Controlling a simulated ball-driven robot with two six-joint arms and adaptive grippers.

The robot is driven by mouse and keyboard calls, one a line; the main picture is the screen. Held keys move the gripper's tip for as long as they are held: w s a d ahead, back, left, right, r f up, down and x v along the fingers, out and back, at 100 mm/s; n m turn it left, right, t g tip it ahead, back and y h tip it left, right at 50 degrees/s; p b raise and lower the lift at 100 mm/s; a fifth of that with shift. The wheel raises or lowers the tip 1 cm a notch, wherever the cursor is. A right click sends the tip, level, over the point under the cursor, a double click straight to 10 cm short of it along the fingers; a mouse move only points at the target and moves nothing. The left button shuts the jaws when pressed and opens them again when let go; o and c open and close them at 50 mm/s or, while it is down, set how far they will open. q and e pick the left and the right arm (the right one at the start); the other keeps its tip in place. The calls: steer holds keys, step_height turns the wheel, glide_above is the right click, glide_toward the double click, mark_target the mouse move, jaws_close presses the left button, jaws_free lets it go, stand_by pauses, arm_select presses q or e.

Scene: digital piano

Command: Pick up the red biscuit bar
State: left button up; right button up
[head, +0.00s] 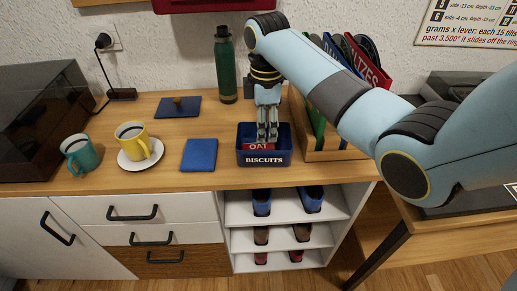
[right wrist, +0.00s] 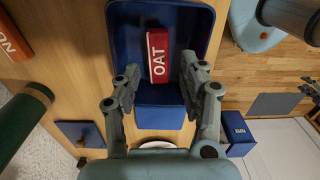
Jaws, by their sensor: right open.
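The red biscuit bar, lettered OAT (head: 258,147), lies in the dark blue tin lettered BISCUITS (head: 243,158) near the table's front edge. In the right wrist view the bar (right wrist: 158,55) lies in the tin (right wrist: 122,30), lengthwise between my fingers. My right gripper (head: 267,134) points down into the tin at the bar. It is open, and in the right wrist view its fingers (right wrist: 160,68) stand on either side of the bar's near end, with gaps on both sides. The fingers hide part of the bar in the head view. My left gripper is not in view.
A wooden rack (head: 335,154) with upright sleeves stands close to the right of the tin. A green bottle (head: 227,75) stands behind. To the left are a blue pad (head: 199,154), a yellow mug (head: 137,145) on a saucer (head: 151,161) and a teal mug (head: 82,157).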

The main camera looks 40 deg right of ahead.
mark_target(266, 145)
steer(key=f, duration=0.6)
steer(key=shift+w+d+f, duration=0.1)
steer(key=shift+d+f, duration=0.05)
steer(key=shift+d, duration=0.05)
steer(key=c, duration=0.7)
